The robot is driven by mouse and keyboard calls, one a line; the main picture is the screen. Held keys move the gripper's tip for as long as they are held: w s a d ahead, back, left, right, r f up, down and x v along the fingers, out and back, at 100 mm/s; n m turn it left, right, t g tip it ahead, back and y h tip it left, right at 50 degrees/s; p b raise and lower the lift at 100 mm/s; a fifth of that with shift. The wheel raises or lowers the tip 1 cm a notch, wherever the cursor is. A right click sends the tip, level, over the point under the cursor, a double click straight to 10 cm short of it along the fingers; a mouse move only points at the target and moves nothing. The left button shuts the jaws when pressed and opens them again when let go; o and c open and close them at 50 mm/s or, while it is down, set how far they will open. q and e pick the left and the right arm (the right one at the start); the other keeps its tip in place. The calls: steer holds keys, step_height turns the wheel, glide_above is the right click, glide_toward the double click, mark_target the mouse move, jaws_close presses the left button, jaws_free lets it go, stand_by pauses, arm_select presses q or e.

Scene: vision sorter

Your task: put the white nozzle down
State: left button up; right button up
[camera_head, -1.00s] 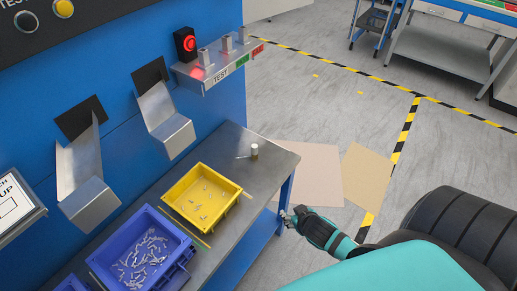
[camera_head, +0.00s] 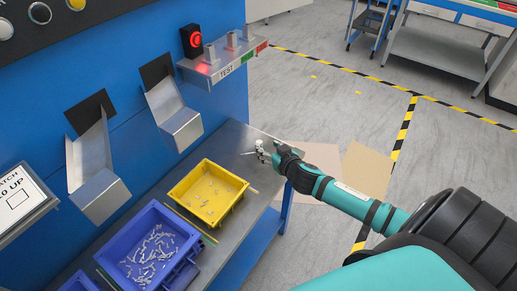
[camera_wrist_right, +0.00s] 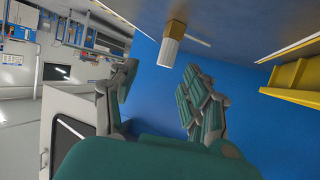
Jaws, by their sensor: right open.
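The white nozzle (camera_wrist_right: 172,49), a short pale cylinder with a brown end, shows in the right wrist view, just beyond my fingertips and apart from them. It stands on the grey metal table (camera_head: 232,139). In the head view my right gripper (camera_head: 264,150) is at the nozzle's place near the table's right edge and mostly hides it. In the right wrist view the same gripper (camera_wrist_right: 158,80) has its fingers spread, with nothing between them. My left gripper is in neither view.
A thin pale pin (camera_head: 247,153) lies on the table beside the nozzle. A yellow bin (camera_head: 233,199) and a blue bin (camera_head: 187,270) of small metal parts stand nearer. A shelf (camera_head: 232,66) with grey cylinders and a red lamp (camera_head: 195,41) is above.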

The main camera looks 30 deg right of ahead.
mark_target(259, 142)
steer(key=x, duration=0.6)
steer(key=shift+w+a+f, duration=0.2)
steer(key=shift+w+a, duration=0.05)
steer(key=shift+a, duration=0.15)
jaws_close()
